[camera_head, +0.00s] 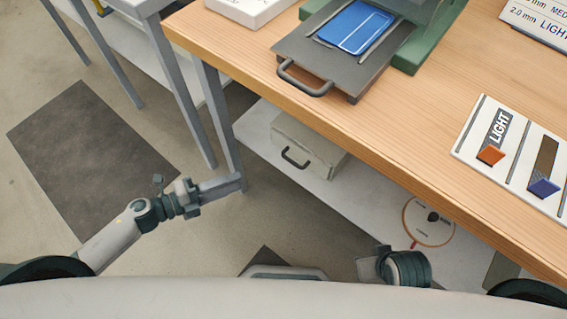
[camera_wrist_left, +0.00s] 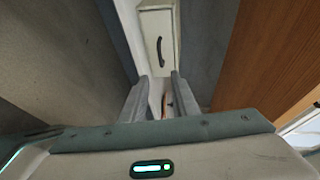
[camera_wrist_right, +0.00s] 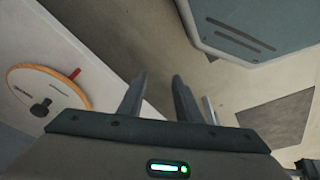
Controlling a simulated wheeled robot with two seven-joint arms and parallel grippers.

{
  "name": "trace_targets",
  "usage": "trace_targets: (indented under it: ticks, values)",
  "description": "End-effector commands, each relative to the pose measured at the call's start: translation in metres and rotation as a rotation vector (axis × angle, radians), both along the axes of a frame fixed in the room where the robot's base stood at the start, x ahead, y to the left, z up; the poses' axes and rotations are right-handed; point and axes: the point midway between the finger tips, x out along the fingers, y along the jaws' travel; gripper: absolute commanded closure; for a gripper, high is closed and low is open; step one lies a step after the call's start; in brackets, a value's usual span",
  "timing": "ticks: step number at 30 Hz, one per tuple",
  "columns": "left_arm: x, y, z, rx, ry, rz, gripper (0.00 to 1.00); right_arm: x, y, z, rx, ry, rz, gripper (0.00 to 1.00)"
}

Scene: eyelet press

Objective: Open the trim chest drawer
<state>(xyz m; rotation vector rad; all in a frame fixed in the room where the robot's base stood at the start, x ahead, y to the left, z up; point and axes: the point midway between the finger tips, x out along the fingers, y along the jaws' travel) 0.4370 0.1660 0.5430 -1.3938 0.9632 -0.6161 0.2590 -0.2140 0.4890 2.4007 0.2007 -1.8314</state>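The trim chest (camera_head: 322,140) is a pale box on the low white shelf under the wooden table. Its drawer front (camera_head: 286,148) carries a dark bar handle (camera_head: 295,158), and the drawer looks shut. In the left wrist view the drawer front (camera_wrist_left: 150,22) and handle (camera_wrist_left: 160,51) show straight ahead, beyond the fingertips. My left gripper (camera_head: 195,197) is left of the chest, near a table leg and apart from the handle. Its fingers (camera_wrist_left: 160,80) are open with nothing between them. My right gripper (camera_wrist_right: 158,82) is open and empty, low in front of the shelf.
A grey table leg (camera_head: 219,125) stands left of the chest. The wooden tabletop (camera_head: 400,140) overhangs the low shelf (camera_head: 255,133). A round white disc with an orange rim (camera_head: 428,222) is on the shelf to the right. A press plate with its own handle (camera_head: 305,87) is above. Floor at left is open.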

Motion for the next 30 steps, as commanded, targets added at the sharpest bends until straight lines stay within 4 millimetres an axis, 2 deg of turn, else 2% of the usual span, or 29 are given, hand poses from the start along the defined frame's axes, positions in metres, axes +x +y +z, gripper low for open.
trace_targets:
  ticks: [8,19,30]
  values:
    - [0.016,-0.025,-0.004,-0.001,-0.002,-0.001,0.72,-0.002,-0.003,0.001,-0.007,0.011,-0.002,0.69]
    - [0.049,-0.08,-0.017,-0.001,-0.002,0.0,0.72,0.001,-0.003,-0.012,-0.007,0.016,-0.003,0.69]
    - [0.078,-0.13,-0.029,-0.001,-0.002,0.0,0.72,0.007,-0.002,-0.012,-0.006,0.006,-0.001,0.69]
